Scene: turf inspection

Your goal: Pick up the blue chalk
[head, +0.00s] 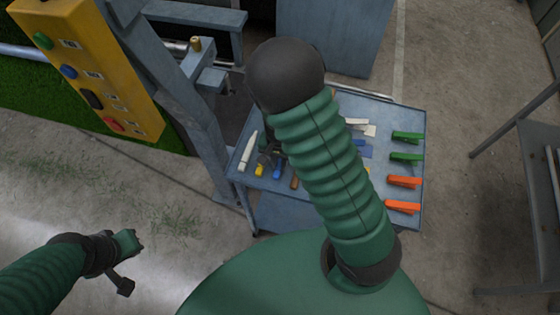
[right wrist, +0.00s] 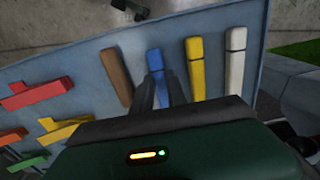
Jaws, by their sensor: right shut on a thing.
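The blue chalk (right wrist: 155,62) lies in a row on the grey-blue tray, between a brown chalk (right wrist: 115,75) and a yellow chalk (right wrist: 196,68). In the head view the blue chalk (head: 277,171) shows just below my right gripper (head: 271,155), which is partly hidden behind my right arm. In the right wrist view its two dark fingers (right wrist: 161,92) are shut on the near part of the blue chalk. The chalk appears still at tray level. My left gripper (head: 125,262) hangs over the floor at lower left, away from the tray; its jaw opening is unclear.
A white chalk (right wrist: 235,60) lies beside the yellow one. Green clips (head: 406,137) and orange clips (head: 404,182) line the right side of the tray (head: 385,222). A yellow button box (head: 85,65) and grey frame stand left. My right arm hides the tray's middle.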

